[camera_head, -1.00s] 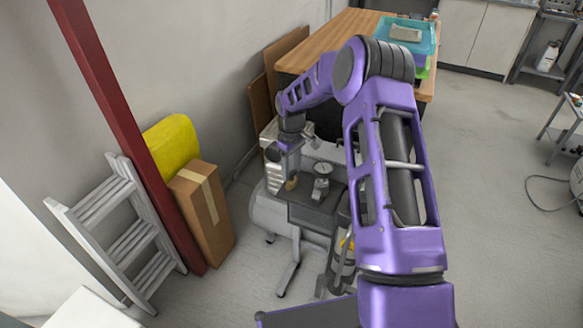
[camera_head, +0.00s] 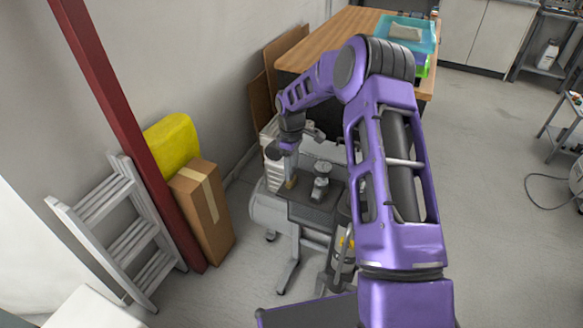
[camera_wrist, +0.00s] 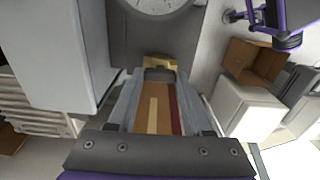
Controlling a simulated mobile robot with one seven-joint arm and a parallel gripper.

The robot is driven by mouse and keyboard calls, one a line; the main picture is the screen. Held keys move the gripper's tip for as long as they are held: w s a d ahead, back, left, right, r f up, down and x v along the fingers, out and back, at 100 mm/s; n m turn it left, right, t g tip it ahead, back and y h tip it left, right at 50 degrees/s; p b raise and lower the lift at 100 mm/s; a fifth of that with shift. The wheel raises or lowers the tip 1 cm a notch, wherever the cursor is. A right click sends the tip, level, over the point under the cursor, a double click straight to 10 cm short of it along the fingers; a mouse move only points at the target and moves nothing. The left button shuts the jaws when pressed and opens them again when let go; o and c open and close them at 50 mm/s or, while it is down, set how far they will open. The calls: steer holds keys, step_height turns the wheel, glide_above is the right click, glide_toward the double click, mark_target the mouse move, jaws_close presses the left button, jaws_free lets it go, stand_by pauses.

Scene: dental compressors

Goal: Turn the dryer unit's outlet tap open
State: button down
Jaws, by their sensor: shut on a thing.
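The outlet tap is a small brass-coloured piece (camera_wrist: 160,64) at the fingertips in the wrist view. In the head view it shows as a small tan piece (camera_head: 291,183) on the dark top of the dryer unit (camera_head: 318,212). My gripper (camera_head: 291,176) points down onto it from above. In the wrist view my gripper (camera_wrist: 160,82) has its two grey fingers on either side of the tap and is shut on it. The fingers partly hide the tap, so its exact handle angle is hard to tell.
A round gauge (camera_wrist: 155,4) is close beside the tap; its grey body also shows in the head view (camera_head: 321,180). A cardboard box (camera_head: 203,210), a red post (camera_head: 120,130) and a stepladder (camera_head: 125,230) stand left. Open floor lies at right.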

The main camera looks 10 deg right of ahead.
steer(key=shift+c, duration=1.6)
jaws_free()
steer(key=shift+r, duration=0.15)
step_height(320, 180, up, 17)
steer(key=p, duration=0.1)
steer(key=shift+p, duration=0.35)
steer(key=shift+r, duration=0.1)
